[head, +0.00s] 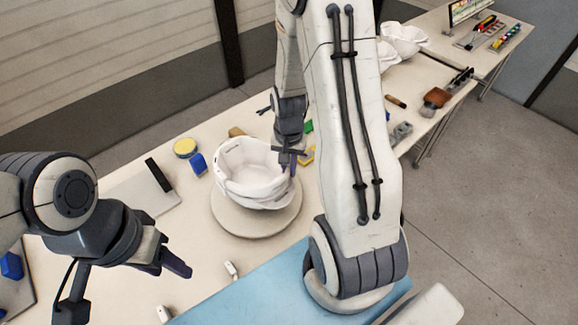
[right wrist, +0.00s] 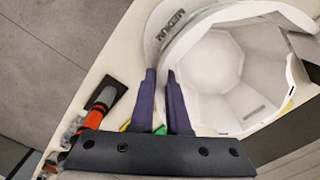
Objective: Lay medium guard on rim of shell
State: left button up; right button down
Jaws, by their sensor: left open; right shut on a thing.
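The white helmet shell (head: 240,165) sits open side up on a round cream stand (head: 228,222) on the workbench. In the right wrist view the shell's faceted hollow (right wrist: 215,65) shows. My right gripper (head: 290,168) is at the shell's right side. In the right wrist view its two dark fingers (right wrist: 161,72) close on the edge of a curved white guard (right wrist: 178,22) marked MEDIUM. The guard lies along the shell's rim; whether it touches all round I cannot tell. My left gripper (head: 176,264) is open and empty, above the bench's front left, apart from the shell.
A yellow-topped round tin (head: 185,147) and a blue block (head: 197,164) stand left of the shell. A blue mat (head: 240,298) lies in front. More white shells (head: 402,40) and tools (head: 435,100) are on the benches behind. My right arm hides part of the bench.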

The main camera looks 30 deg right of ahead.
jog(key=shift+f+b, duration=0.45)
jog(key=shift+f, duration=0.15)
dwell(0.3)
jog(key=c, duration=0.8)
grip_release()
notch_tip(320, 180, up, 11)
jog(key=shift+f+b, duration=0.2)
jog(key=shift+b, duration=0.55)
